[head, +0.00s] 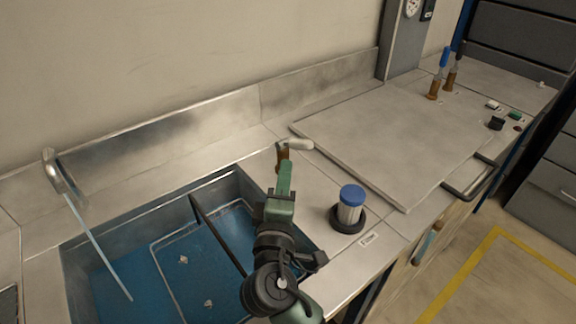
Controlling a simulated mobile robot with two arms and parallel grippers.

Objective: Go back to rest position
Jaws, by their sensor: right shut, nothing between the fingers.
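My right arm comes up from the bottom of the head view. Its green gripper (284,172) is shut and empty, with the fingertips pointing toward the back of the counter. In the picture the tips overlap the brown base of a valve (283,155) with a pale lever (299,144) turned to the right. I cannot tell whether they touch it. My left gripper is not in view.
A blue-bottomed sink (130,276) with a running tap (60,172) lies at the left. A blue-capped cylinder (351,207) stands right of my arm. A flat metal panel (385,140) covers the counter behind it.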

